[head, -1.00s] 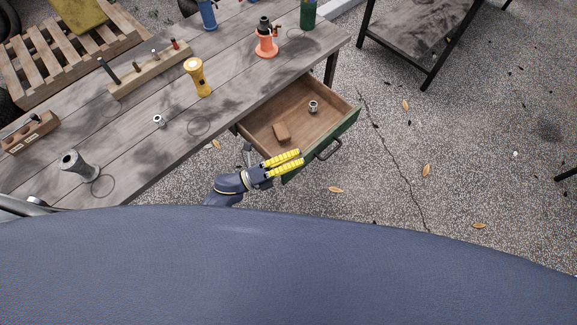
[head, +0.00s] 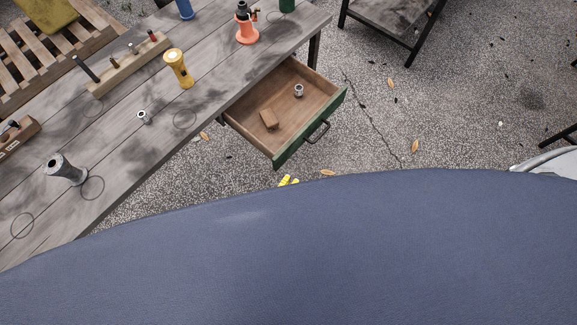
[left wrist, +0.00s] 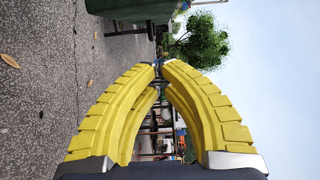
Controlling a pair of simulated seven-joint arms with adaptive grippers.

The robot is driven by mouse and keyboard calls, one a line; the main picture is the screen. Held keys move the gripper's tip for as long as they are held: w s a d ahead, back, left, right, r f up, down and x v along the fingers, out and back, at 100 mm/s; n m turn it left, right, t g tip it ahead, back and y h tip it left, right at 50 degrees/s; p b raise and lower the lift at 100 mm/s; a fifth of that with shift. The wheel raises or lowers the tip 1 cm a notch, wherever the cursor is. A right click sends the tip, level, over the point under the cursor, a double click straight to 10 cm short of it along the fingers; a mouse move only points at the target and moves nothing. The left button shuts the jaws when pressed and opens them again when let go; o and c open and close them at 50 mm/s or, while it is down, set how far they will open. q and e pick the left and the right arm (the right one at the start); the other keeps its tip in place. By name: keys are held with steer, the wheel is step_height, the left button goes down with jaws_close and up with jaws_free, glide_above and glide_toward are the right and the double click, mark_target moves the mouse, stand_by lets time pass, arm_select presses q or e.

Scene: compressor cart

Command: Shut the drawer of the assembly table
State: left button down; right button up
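The assembly table (head: 130,130) is a worn grey plank table. Its drawer (head: 290,153) has a green front with a dark handle (head: 319,132) and stands pulled out from the table's right side. A brown block (head: 268,119) and a small metal nut (head: 298,90) lie in it. My left gripper (head: 289,180) shows only as yellow fingertips just below the drawer front in the head view, apart from it in the picture; my blue body hides the rest. In the left wrist view its yellow fingers (left wrist: 160,66) come together at the tips with nothing between them. My right gripper is out of view.
On the tabletop stand a yellow flashlight (head: 178,68), an orange jack-like tool (head: 246,27), a grey metal flanged part (head: 64,168) and a wooden block with pegs (head: 130,67). A dark metal stand (head: 395,22) is at the top right.

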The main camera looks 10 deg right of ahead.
arm_select(q)
steer(key=w+d, duration=0.3)
steer(key=w, duration=0.6)
steer(key=shift+w+d, duration=0.15)
steer(key=shift+w, duration=0.25)
